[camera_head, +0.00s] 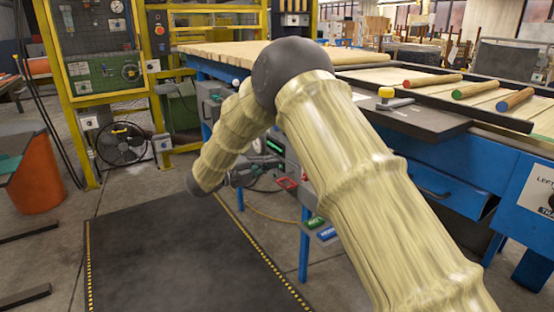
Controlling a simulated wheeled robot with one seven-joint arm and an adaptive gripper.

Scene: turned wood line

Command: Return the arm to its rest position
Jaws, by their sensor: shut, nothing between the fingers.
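My arm, in a pale wood-like skin with dark joints, fills the middle of the head view. It rises from the bottom right to a dark elbow (290,70) and bends down and left to a dark wrist. My gripper (266,168), small and dark, extends right from the wrist, in front of the blue bench's control panel. It is shut and empty. Its fingertips are hard to make out against the panel, and whether they touch it cannot be told.
The blue bench (435,176) stands right, with red-, green- and blue-ended rods (480,89) in a tray and a yellow-knobbed device (387,97). A dark floor mat (175,255) lies clear below. A yellow frame (60,90), a fan (121,143) and an orange bin (36,170) stand left.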

